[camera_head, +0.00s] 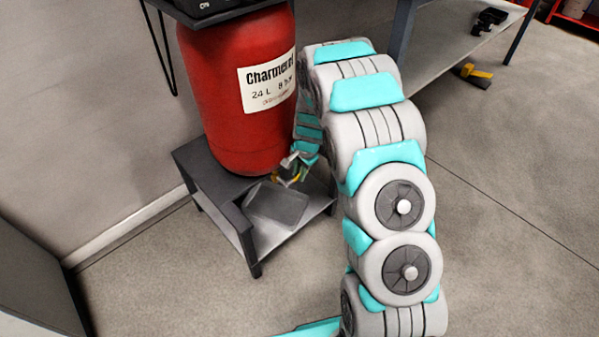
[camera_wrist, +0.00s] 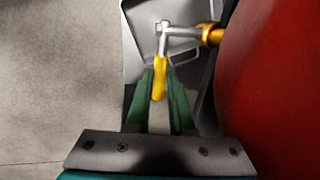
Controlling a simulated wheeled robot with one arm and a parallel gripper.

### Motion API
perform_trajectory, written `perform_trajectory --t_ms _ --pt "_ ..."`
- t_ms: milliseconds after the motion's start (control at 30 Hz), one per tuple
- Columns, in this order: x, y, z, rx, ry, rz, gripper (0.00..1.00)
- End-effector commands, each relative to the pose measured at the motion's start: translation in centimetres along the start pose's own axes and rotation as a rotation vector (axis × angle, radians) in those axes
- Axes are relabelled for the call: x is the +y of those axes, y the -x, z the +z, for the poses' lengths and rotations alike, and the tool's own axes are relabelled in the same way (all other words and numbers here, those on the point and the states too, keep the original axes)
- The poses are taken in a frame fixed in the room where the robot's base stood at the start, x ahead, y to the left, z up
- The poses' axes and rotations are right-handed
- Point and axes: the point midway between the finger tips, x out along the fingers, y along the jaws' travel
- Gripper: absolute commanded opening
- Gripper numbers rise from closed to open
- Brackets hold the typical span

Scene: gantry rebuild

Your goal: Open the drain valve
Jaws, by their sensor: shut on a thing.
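The red tank (camera_head: 240,90), with a white label, stands on a dark stand. It also fills the right side of the wrist view (camera_wrist: 275,80). The drain valve (camera_wrist: 205,34) comes out of the tank low down, with a brass body and a grey lever that ends in a yellow handle (camera_wrist: 161,78). The handle points toward my gripper (camera_wrist: 160,85), and the green fingers are shut on it from both sides. In the head view my gripper (camera_head: 292,168) is at the tank's lower front, small and partly hidden by my arm.
The dark stand (camera_head: 190,160) has a lower shelf with a grey tray (camera_head: 277,205) below the valve, also visible in the wrist view (camera_wrist: 140,22). A workbench (camera_head: 450,40) stands at the back right, with a yellow-and-black object (camera_head: 474,74) near it. The floor at right is clear.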

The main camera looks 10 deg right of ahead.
Motion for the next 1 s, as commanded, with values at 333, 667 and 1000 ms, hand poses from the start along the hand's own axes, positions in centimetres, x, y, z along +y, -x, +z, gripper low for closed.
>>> perform_trajectory --t_ms 333,667,1000 --pt "0.0 -0.1 0.0 -0.017 -0.004 0.0 0.0" --pt "0.2 -1.3 -0.5 -0.182 -0.041 -0.001 0.0" --pt "0.7 -3.1 -0.7 -0.465 -0.096 0.001 0.0"
